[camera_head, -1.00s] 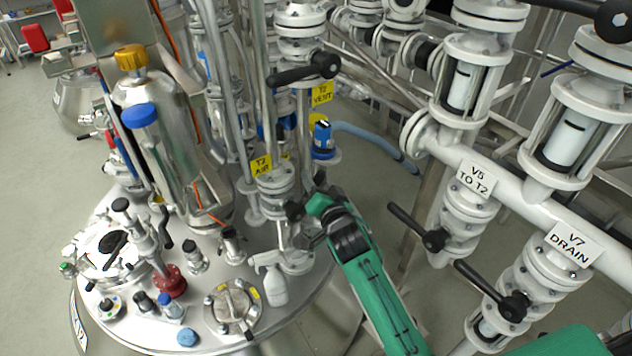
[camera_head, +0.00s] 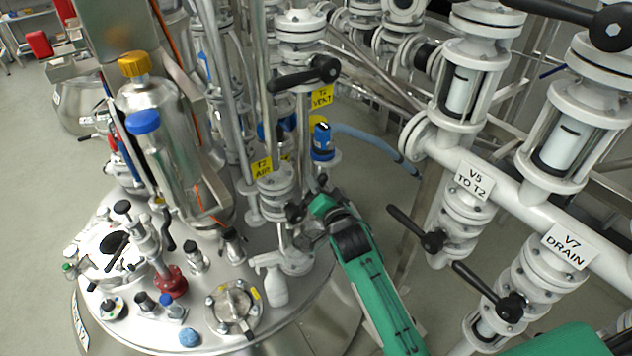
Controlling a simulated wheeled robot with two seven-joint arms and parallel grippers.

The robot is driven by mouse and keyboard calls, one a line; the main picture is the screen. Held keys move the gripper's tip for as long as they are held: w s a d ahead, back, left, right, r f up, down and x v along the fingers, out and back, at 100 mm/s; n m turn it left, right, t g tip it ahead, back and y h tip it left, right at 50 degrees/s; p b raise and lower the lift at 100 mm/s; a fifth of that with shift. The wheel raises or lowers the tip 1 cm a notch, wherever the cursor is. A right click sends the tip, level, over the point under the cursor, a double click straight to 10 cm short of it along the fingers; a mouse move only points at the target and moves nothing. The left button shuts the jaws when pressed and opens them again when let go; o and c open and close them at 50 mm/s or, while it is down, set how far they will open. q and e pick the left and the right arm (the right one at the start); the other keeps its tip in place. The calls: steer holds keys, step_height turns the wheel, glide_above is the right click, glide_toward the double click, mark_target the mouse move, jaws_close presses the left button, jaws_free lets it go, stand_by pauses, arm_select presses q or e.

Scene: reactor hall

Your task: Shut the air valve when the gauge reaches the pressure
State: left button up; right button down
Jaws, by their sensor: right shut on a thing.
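The air valve (camera_head: 274,186) is a white flanged valve on a pipe above the steel tank lid, marked by a yellow "T2 AIR" tag (camera_head: 262,167). Its dark lever (camera_head: 295,212) is small in view and partly hidden at my gripper. My right gripper (camera_head: 306,229), on the green arm, is shut at this lever, on the valve's right side. The fingertips are too small to see clearly. I cannot make out a gauge dial or a reading. My left gripper is not in view.
The "T2 VENT" valve's black lever (camera_head: 304,74) is above. A white spray bottle (camera_head: 272,280) stands on the tank lid (camera_head: 215,345) close to my gripper.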

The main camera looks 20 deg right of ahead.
steer(key=shift+w+d+f+m+g+p, duration=0.15)
steer(key=shift+d+f+m+g+p, duration=0.15)
steer(key=shift+d+f+m+p, duration=0.55)
arm_select(q)
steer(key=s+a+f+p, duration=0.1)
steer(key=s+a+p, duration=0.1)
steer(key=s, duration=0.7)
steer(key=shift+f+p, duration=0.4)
steer(key=shift+p, duration=0.3)
arm_select(e)
steer(key=f+m, duration=0.1)
steer(key=m, duration=0.1)
steer(key=f+m+g, duration=0.1)
steer(key=f+m, duration=0.1)
steer(key=d+f+m+y, duration=0.1)
steer(key=f+m, duration=0.1)
steer(key=shift+w+f+g, duration=0.2)
steer(key=shift+f+g, duration=0.05)
steer(key=shift+g, duration=0.15)
steer(key=c, duration=1.3)
jaws_free()
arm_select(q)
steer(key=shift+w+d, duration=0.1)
arm_select(e)
steer(key=shift+r, duration=0.1)
